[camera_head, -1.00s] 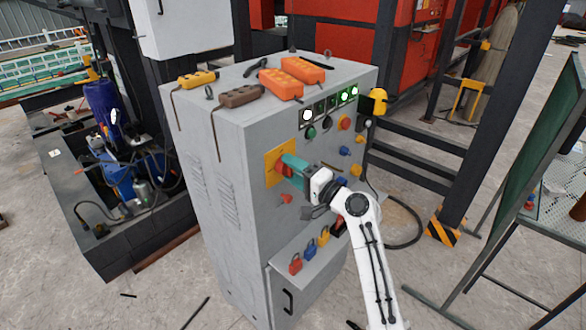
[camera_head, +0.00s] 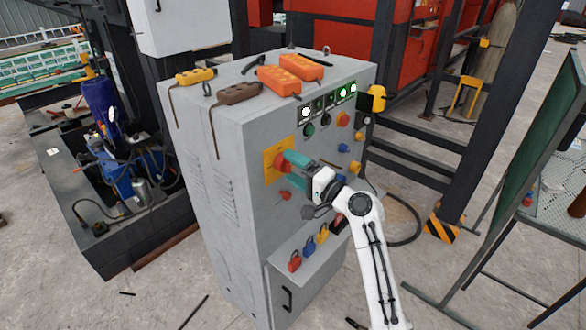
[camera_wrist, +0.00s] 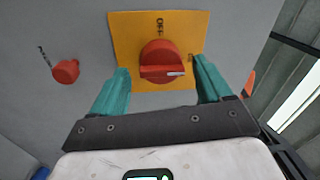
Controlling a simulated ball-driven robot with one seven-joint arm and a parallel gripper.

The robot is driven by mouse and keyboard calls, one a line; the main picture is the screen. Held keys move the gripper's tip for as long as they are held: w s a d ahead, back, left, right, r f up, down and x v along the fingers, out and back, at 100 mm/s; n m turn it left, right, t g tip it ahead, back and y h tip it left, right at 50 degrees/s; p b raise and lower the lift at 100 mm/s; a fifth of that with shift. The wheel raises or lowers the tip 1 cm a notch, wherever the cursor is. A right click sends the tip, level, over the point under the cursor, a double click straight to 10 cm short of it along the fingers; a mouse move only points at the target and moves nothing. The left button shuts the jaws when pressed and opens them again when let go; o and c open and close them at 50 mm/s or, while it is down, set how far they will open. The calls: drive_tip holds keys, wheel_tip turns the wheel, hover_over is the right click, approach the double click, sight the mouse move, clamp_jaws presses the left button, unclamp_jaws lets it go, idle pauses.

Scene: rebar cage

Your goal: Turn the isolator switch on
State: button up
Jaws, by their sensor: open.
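The isolator switch is a red rotary knob (camera_head: 281,163) on a yellow plate (camera_head: 271,149) on the front of the grey cabinet (camera_head: 235,185). In the wrist view the knob (camera_wrist: 160,62) has a bar handle lying crosswise, its white mark at the right end. The plate (camera_wrist: 125,35) reads OFF at the top; a second label at its right is partly hidden by a finger. My gripper (camera_wrist: 158,88) is open, its teal fingers on either side of the knob with gaps. It also shows in the head view (camera_head: 291,172).
A small red knob (camera_wrist: 65,71) sits left of the plate in the wrist view. Coloured padlocks (camera_head: 309,247) hang on the cabinet's lower ledge. Lit indicators (camera_head: 344,93) and buttons line the upper panel. Orange pendants (camera_head: 280,81) lie on top.

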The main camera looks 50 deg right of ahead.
drive_tip(key=s+b, duration=0.2)
drive_tip(key=s, duration=0.8)
drive_tip(key=shift+d+f, duration=0.2)
drive_tip(key=shift+f, duration=0.25)
drive_tip(key=shift+a, duration=0.1)
drive_tip(key=s+a+f+n+g+y, duration=0.1)
drive_tip(key=s+a+f+n+g, duration=0.3)
drive_tip(key=a+f, duration=0.35)
drive_tip(key=s+a+f+n+g+y, duration=0.2)
drive_tip(key=a+f+n+g, duration=0.3)
drive_tip(key=f, duration=0.4)
drive_tip(key=s+a+f+n+g+h, duration=0.1)
drive_tip(key=s+a+f+n+g, duration=0.1)
drive_tip(key=s, duration=0.4)
drive_tip(key=s+a+f+n+g+h, duration=0.1)
drive_tip(key=s+f+n+g, duration=0.1)
drive_tip(key=s+g, duration=0.2)
drive_tip(key=s+a+f+n+g+h, duration=0.1)
drive_tip(key=s+a+f+n+g, duration=0.1)
drive_tip(key=s, duration=0.5)
drive_tip(key=shift+s+a+f+g+h, duration=0.3)
drive_tip(key=shift+s+f+g+h, duration=0.1)
drive_tip(key=shift+f+g, duration=0.1)
